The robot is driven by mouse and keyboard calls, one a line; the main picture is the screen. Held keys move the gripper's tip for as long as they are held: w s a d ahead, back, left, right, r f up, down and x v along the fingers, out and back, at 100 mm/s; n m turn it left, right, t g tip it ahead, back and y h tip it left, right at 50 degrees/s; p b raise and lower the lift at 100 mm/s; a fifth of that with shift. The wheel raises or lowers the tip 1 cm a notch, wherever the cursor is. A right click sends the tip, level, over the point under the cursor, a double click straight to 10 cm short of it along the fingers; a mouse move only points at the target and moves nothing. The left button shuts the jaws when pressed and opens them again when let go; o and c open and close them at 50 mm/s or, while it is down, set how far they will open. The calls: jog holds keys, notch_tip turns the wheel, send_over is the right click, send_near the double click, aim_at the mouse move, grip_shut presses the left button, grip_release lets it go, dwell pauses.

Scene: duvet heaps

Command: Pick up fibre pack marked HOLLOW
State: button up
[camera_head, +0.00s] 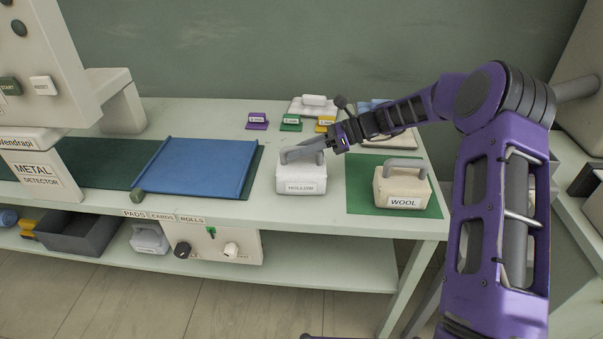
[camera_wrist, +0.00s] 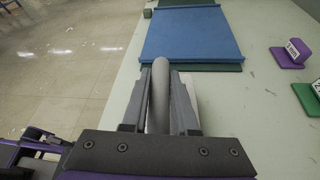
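The fibre pack marked HOLLOW (camera_head: 301,178) is a white block with a grey bar handle, upright at the table's front, right of the blue pad. In the wrist view its handle (camera_wrist: 160,88) runs between my two fingers. My gripper (camera_head: 289,157) reaches in from the right at handle height. In the wrist view my gripper (camera_wrist: 161,80) has its fingers close against both sides of the handle and looks shut on it. The pack's body is mostly hidden there. I cannot tell whether the pack's base is touching the table.
A cream pack marked WOOL (camera_head: 402,188) stands on a green mat (camera_head: 361,199) to the right. The blue pad (camera_head: 198,167) lies to the left. Small purple (camera_head: 256,121), green (camera_head: 291,123) and yellow (camera_head: 325,123) tagged pieces and a white handled block (camera_head: 313,105) are behind.

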grip_shut()
dwell(1.0)
